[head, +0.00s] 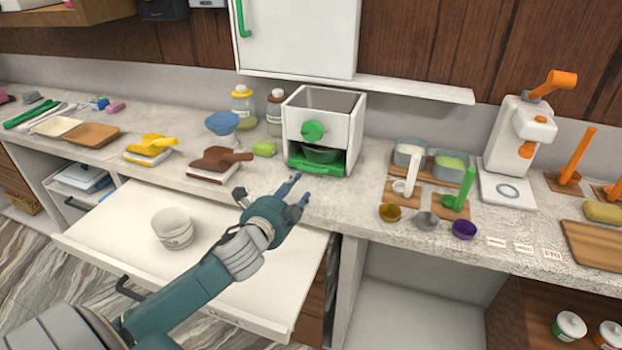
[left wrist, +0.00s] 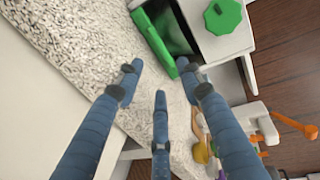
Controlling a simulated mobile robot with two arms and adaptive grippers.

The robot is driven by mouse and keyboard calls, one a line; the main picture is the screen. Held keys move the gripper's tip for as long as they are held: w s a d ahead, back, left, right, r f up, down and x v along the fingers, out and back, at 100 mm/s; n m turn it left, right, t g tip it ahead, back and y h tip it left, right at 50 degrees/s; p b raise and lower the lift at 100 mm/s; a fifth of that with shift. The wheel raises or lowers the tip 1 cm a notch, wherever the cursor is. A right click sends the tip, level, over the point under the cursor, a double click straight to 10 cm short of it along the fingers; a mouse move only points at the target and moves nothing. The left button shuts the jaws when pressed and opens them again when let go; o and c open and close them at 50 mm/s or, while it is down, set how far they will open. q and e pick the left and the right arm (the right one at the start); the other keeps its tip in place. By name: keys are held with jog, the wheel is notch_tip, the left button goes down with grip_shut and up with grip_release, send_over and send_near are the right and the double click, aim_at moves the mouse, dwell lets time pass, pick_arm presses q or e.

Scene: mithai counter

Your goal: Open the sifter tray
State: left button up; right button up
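The sifter (head: 345,128) is a white box on the counter with a green knob (head: 313,131) on its front. Its green sifter tray (head: 315,167) sits at the bottom front, below the knob, with a green bowl shape behind its edge. In the left wrist view the tray's green front (left wrist: 153,40) lies at the top, just past the fingertips, beside a dark opening. My left gripper (head: 288,190) is open and empty, its blue fingers spread in front of the tray, apart from it. The left wrist view shows its fingers (left wrist: 159,76) too. My right gripper is not in view.
A pulled-out white drawer (head: 110,240) holding a pale cup (head: 173,228) lies below my left arm.

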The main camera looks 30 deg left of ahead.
aim_at(309, 184)
pick_arm(q)
jog(key=p+x, duration=0.1)
jog(key=x, duration=0.9)
jog(key=shift+w, duration=0.2)
jog(key=shift+c, duration=0.2)
grip_shut()
